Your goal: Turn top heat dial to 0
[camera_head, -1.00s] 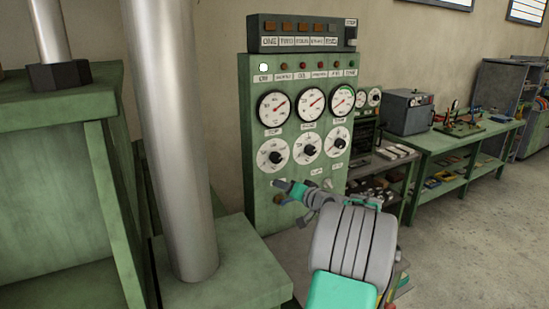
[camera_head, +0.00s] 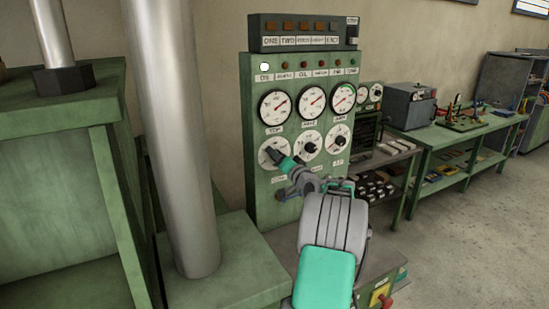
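A green control panel (camera_head: 257,201) stands against the wall with a row of three round gauges and a row of three white-faced dials below. The left dial (camera_head: 264,160) sits under a label that seems to read TOP (camera_head: 274,130); I take it as the top heat dial. My gripper (camera_head: 272,153) is at this dial, its tip over the dial's middle. It hides the knob and the pointer, so the setting cannot be read. Whether the fingers touch or grip the knob is too small to tell.
The middle dial (camera_head: 309,145) and right dial (camera_head: 338,139) are close beside my gripper. A thick metal column (camera_head: 175,140) stands at the left. A green workbench (camera_head: 440,138) with tools is at the right, beside open floor.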

